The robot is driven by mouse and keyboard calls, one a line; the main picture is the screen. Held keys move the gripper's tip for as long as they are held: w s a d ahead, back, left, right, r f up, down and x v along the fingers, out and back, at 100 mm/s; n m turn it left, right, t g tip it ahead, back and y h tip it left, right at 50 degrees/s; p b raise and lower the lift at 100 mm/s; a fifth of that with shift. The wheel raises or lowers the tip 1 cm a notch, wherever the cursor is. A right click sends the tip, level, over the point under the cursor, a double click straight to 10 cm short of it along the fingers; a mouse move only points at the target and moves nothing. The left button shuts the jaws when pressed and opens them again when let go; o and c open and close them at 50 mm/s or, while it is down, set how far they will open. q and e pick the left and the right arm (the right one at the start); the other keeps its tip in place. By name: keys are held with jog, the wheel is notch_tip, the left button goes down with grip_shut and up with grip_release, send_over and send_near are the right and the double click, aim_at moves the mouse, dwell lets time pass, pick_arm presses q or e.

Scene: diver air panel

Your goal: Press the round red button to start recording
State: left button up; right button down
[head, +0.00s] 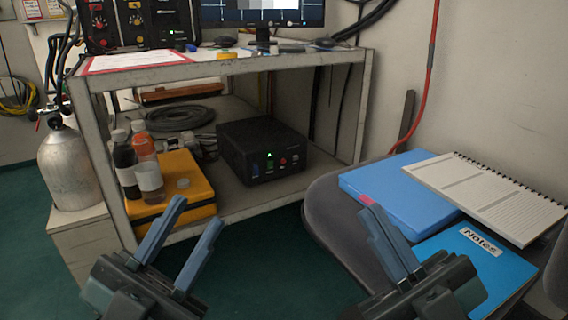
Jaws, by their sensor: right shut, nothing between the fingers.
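A black box (262,150) sits on the lower shelf of the cart. Its front face carries a small round red button (283,161), a green light and a blue part; the details are tiny. My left gripper (198,211) is open and empty, in front of the shelf and below and left of the box. My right gripper (371,208) is shut with nothing in it, near the chair edge, below and right of the box. Both grippers are apart from the box.
A yellow case (178,202) with bottles (147,165) stands left of the box. The cart's upper shelf (215,66) overhangs it. A grey chair (322,205) holds a blue binder (395,190) and notebooks at right. A gas cylinder (70,168) stands at left. Green floor lies clear between.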

pick_arm(q)
grip_shut()
dwell(1.4)
